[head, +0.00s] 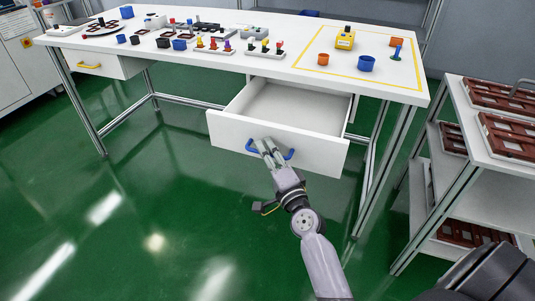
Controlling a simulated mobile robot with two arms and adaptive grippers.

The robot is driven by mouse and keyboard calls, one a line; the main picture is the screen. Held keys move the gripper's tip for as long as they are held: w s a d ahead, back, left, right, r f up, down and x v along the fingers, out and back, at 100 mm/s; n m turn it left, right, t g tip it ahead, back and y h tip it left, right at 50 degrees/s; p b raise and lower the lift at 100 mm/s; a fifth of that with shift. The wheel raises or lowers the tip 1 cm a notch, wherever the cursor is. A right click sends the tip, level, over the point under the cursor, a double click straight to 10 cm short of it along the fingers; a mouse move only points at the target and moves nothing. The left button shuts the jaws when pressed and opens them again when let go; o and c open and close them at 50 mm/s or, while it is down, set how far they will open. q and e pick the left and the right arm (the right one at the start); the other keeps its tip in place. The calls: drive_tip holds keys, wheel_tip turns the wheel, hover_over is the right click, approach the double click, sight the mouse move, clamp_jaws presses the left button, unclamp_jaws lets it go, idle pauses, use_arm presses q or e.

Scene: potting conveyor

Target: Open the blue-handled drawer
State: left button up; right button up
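The blue-handled drawer (228,131) is pulled out from under the white table, and its inside looks empty. Its blue handle (289,154) is on the front panel, partly covered by my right gripper. My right gripper (265,147) is at the middle of the handle, with its fingers over the bar. I cannot tell whether the fingers are closed on it. My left gripper is not in view.
The white table (268,62) holds small pots, blocks and a yellow-taped area with a yellow item (345,38). A yellow-handled drawer (108,65) is shut at the left. A shelf cart (470,140) with brown trays stands at the right. Green floor is clear in front.

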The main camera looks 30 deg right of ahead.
drive_tip(key=shift+s, duration=0.1)
drive_tip(key=s+f, duration=0.1)
drive_tip(key=s, duration=1)
drive_tip(key=shift+s+a+f, duration=0.3)
drive_tip(key=shift+s+a, duration=0.05)
drive_tip(key=shift+a, duration=0.1)
